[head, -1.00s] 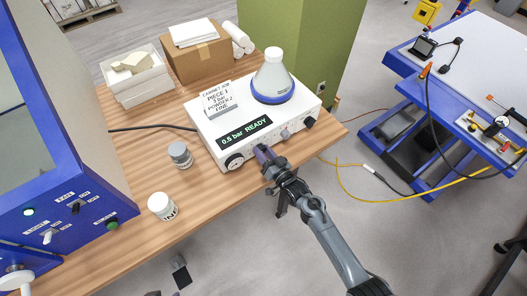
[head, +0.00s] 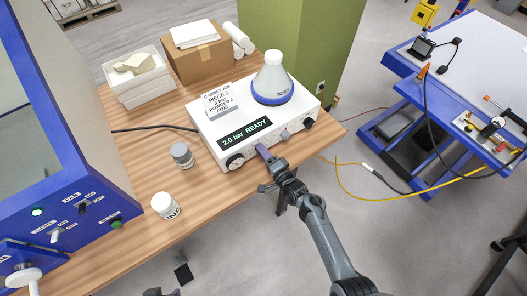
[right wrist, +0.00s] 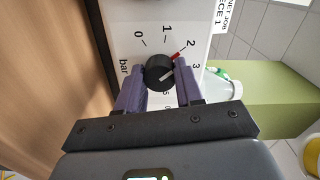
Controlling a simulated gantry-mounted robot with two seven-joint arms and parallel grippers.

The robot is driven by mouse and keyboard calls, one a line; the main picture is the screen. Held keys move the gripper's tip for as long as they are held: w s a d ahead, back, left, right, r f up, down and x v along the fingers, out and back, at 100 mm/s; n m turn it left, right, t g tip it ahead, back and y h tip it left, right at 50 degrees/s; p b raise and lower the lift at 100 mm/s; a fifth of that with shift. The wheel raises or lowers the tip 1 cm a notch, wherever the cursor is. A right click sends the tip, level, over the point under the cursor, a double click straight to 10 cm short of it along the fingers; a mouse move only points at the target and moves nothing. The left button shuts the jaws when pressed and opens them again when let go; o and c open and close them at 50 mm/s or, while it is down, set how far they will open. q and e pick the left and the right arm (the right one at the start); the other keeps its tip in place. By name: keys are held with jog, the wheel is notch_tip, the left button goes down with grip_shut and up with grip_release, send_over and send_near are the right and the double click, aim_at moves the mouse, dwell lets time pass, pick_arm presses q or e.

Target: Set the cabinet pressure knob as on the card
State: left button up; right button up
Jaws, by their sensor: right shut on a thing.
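The white pressure unit (head: 215,130) stands on the wooden table, and its display (head: 246,132) reads "2.0 bar READY". The card (head: 218,101) on top reads "CABINET JOB, PIECE 1", then what looks like "3 bar" and a powder line; the print is small. My right gripper (head: 264,154) is at the unit's front panel. In the right wrist view its purple fingers are shut on the black pressure knob (right wrist: 157,72), one on each side. The knob's red mark is close to 2 on the bar scale. A dark shape at the bottom edge may be my left gripper (head: 160,292).
A white and blue flask (head: 272,82) sits on the unit. Two jars (head: 181,154) (head: 165,205) stand on the table to its left. The blue cabinet (head: 110,185) fills the left side. A cardboard box (head: 200,60) and white trays (head: 140,85) stand behind.

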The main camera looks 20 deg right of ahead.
jog(key=m+p, duration=0.1)
jog(key=m, duration=0.2)
jog(key=shift+r+m, duration=0.1)
jog(key=shift+m, duration=0.2)
jog(key=shift+m+p, duration=0.5)
jog(key=shift+m, duration=1.5)
jog(key=o, duration=1.1)
jog(key=shift+c, duration=0.2)
jog(key=shift+s, duration=0.1)
